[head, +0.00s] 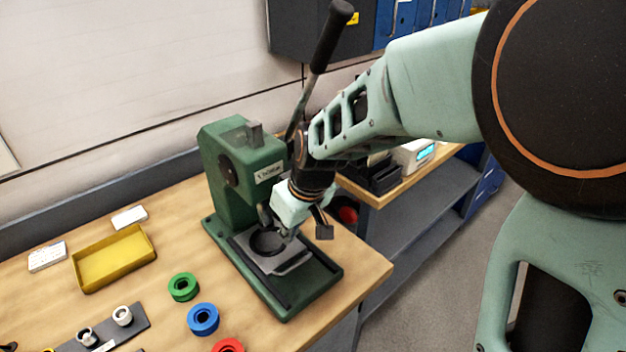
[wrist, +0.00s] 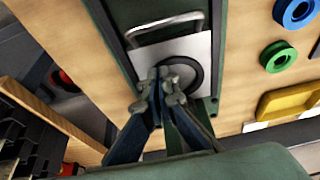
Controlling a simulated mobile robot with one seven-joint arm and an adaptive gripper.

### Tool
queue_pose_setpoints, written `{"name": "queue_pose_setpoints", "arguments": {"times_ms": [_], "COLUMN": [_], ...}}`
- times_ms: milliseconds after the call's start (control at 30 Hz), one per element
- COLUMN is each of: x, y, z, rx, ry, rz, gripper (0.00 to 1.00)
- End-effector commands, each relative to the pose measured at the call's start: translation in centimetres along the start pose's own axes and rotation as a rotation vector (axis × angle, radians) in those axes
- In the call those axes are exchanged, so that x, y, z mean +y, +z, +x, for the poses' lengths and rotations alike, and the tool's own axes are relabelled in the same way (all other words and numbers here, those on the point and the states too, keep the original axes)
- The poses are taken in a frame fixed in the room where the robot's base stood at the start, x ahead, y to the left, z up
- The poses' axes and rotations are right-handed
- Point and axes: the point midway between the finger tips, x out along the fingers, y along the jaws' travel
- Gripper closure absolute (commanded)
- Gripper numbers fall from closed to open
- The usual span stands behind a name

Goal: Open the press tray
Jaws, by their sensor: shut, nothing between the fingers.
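The press tray (head: 259,261) is a light grey plate with a black round recess, lying on the base of the green press (head: 240,160). In the wrist view the tray (wrist: 200,41) has a bare metal bar handle (wrist: 165,27) at its outer edge. My gripper (head: 281,234) points down over the tray. In the wrist view my gripper's fingertips (wrist: 166,88) are together and empty, over the recess and apart from the handle. They hide part of the recess. I cannot tell whether they touch the tray.
The press's long lever (head: 332,35) rises behind my arm. Green (head: 183,287), blue (head: 203,319) and red (head: 228,345) rings lie left of the press base. A yellow bin (head: 113,258) stands further left. The floor right of the bench (head: 360,268) is clear.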

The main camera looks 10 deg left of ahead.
Motion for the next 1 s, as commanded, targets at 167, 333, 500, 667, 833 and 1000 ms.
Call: {"name": "queue_pose_setpoints", "arguments": {"times_ms": [167,333,500,667,833,1000], "x": [0.0,0.0,0.0,0.0,0.0,0.0], "y": [2.3,3.6,4.0,4.0,4.0,4.0], "z": [0.1,-0.2,-0.3,-0.3,-0.3,-0.3], "rx": [0.000,0.000,0.000,-0.001,-0.001,0.000], "ry": [0.002,0.002,0.002,0.001,0.001,0.001], "rz": [0.001,-0.001,0.000,0.000,0.000,0.000], "gripper": [1.00,1.00,1.00,1.00,1.00,1.00]}}
